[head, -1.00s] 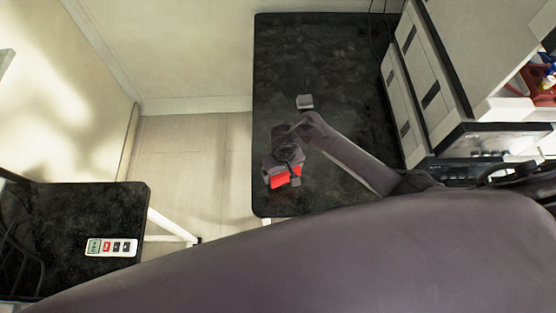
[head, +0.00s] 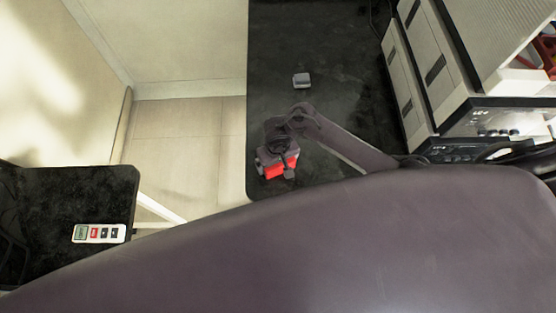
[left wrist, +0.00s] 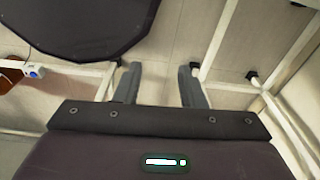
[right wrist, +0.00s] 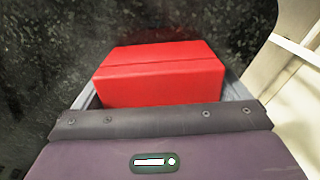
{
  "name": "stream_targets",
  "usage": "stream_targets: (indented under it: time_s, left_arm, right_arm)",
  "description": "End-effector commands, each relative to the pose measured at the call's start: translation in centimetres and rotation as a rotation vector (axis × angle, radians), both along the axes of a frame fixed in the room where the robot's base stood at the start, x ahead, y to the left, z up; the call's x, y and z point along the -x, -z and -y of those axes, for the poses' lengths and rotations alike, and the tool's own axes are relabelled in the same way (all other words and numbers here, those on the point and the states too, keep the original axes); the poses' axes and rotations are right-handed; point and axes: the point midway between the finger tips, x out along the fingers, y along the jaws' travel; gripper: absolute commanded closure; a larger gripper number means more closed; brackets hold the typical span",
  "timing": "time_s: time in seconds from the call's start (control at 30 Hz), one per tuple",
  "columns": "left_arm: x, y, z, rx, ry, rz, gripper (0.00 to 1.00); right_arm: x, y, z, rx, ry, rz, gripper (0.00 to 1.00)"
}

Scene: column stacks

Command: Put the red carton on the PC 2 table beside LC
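The red carton (right wrist: 160,78) fills the space between the fingers of my right gripper (right wrist: 160,88) in the right wrist view, with a finger along each side. In the head view the carton (head: 276,169) shows partly under my right gripper (head: 277,160), over the near left corner of a black speckled table (head: 325,100). I cannot tell its exact height above the top. My left gripper (left wrist: 160,85) is open and empty in the left wrist view, above floor and white table legs. No readable PC 2 or LC label shows.
A small grey box (head: 302,80) lies on the black table. White-and-black instruments (head: 440,75) stand along its right side. Another dark table (head: 75,205) at the lower left holds a white device with coloured buttons (head: 98,233). Bare floor lies between the tables.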

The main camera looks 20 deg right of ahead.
Motion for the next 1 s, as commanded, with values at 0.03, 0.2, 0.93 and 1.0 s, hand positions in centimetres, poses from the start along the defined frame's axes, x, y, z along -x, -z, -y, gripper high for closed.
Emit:
stream_targets:
  time_s: [0.03,0.2,0.93,1.0]
  left_arm:
    - [0.6,0.0,-0.2,-0.002,0.0,-0.009,0.64]
    - [1.4,0.1,-0.3,-0.005,0.0,-0.021,0.64]
    - [0.6,-4.7,-0.2,-0.003,-0.003,-0.009,0.64]
    - [0.6,-4.9,-0.2,-0.003,-0.003,-0.009,0.64]
  right_arm:
    - [0.0,0.0,0.0,0.0,0.0,0.0,0.0]
    - [0.0,0.0,0.0,0.0,0.0,0.0,0.0]
    - [0.0,-11.6,-0.2,-0.004,0.001,0.0,0.0]
    - [0.0,-12.1,-0.1,-0.003,0.0,-0.001,0.0]
